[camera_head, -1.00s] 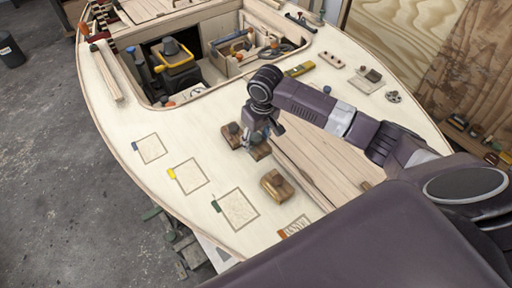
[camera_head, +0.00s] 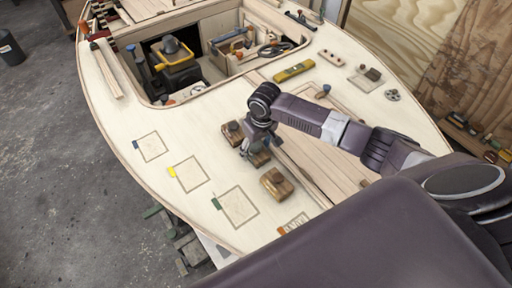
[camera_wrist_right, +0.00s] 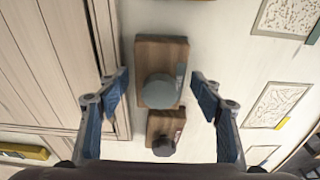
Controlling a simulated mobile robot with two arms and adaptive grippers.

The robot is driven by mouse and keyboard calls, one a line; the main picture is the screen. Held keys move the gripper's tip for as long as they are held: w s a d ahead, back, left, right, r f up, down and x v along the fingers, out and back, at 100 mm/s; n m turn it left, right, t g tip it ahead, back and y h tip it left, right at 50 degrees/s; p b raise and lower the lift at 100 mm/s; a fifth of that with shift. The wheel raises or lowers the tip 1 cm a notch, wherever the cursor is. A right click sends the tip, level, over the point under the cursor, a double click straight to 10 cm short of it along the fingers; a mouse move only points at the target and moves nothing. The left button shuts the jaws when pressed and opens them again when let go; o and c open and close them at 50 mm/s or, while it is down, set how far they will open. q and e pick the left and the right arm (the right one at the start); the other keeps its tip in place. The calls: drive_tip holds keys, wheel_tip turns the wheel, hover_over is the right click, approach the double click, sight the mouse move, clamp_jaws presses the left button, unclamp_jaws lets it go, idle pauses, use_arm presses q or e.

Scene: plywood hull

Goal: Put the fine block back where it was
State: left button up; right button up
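I cannot tell which is the fine one. Another block (camera_wrist_right: 165,122) with a dark knob lies just below. My left gripper is not in view.
Outlined patches with blue (camera_head: 151,147), yellow (camera_head: 190,174) and green (camera_head: 238,207) tabs lie left of the blocks, all bare of blocks. A planked panel (camera_head: 318,165) lies right of them. A yellow level (camera_head: 294,70) lies by the open cockpit.

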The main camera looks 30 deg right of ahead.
sight(259, 154)
wheel_tip(259, 154, up, 12)
drive_tip(key=s+b, duration=0.1)
drive_tip(key=shift+s, duration=0.35)
drive_tip(key=shift+d, duration=0.1)
idle(0.6)
